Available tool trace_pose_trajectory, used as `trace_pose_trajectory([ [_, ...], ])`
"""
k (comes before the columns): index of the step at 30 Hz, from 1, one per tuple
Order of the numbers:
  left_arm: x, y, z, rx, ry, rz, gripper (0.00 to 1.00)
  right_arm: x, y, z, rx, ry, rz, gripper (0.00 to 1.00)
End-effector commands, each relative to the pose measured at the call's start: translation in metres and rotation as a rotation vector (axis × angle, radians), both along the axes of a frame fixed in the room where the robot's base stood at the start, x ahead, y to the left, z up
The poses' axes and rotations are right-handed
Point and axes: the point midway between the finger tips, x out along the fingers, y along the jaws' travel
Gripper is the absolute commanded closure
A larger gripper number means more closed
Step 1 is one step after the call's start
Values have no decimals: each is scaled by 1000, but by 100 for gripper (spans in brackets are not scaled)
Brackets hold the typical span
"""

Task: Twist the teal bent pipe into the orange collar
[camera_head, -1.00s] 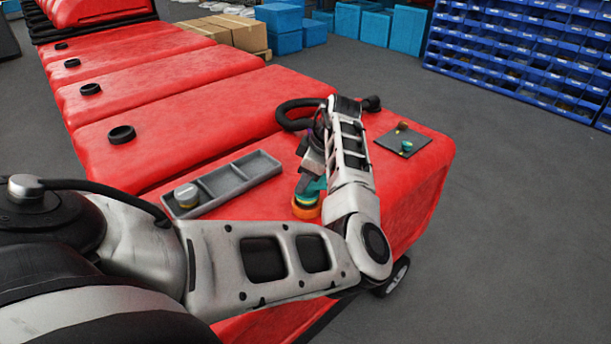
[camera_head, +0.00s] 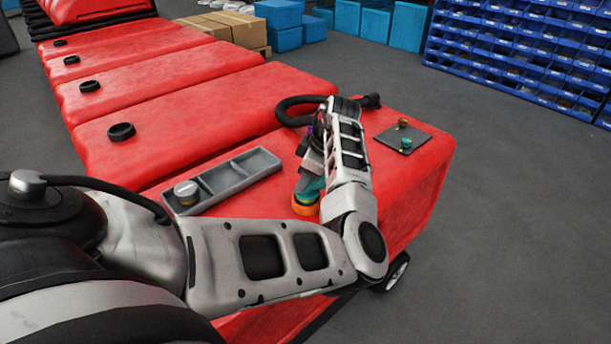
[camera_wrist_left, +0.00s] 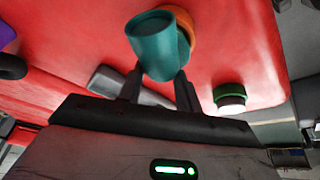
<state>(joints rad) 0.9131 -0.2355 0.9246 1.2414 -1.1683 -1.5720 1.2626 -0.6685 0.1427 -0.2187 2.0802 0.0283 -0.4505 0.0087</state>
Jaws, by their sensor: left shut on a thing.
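The teal bent pipe (camera_head: 309,188) is at the orange collar (camera_head: 305,206) on the red tank top, with its lower end at the collar. In the left wrist view the pipe (camera_wrist_left: 157,45) shows its closed-looking teal side, and part of the collar (camera_wrist_left: 184,22) shows behind it. My left gripper (camera_wrist_left: 160,84) is shut on the pipe. In the head view my left wrist and forearm hide much of the gripper and pipe. How deep the pipe sits in the collar cannot be seen. My right gripper is out of view.
A grey tray (camera_head: 240,176) with compartments lies left of the collar, a round cap (camera_head: 187,192) in its near one. A dark plate (camera_head: 415,138) with orange and teal knobs lies to the right. A black hose (camera_head: 285,107) curves behind my wrist.

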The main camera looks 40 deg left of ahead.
Motion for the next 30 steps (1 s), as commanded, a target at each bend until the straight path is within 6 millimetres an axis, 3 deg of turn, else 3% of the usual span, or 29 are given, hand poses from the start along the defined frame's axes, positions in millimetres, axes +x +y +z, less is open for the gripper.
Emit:
trace_pose_trajectory([
  [30, 0, 0, -6, 0, -1, 0, 90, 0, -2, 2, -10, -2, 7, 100],
])
